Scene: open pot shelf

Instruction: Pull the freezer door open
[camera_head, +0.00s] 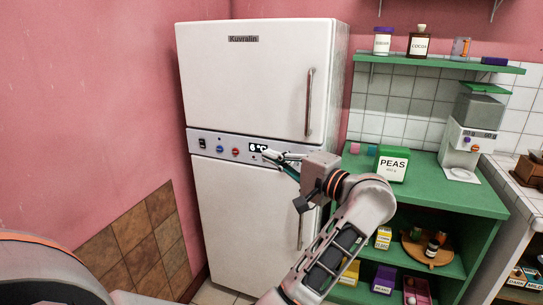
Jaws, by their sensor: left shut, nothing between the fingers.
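A white fridge-freezer (249,168) stands in the corner, with an upper door (245,80) and a lower door (240,215). Both doors look closed. Nothing marks which one is the freezer. The upper door has a vertical metal handle (309,102) near its right edge. The lower door's handle (300,230) is partly hidden behind my left arm. My left gripper (268,156) is shut and empty, in front of the control strip by the display, below and left of the upper handle. It is apart from both handles. My right gripper is not in view.
A green shelf unit (470,196) stands right of the fridge, with a PEAS box (391,163) and a grey dispenser (470,135) on top. A wall shelf (440,64) holds jars. A pink wall (90,110) bounds the left side.

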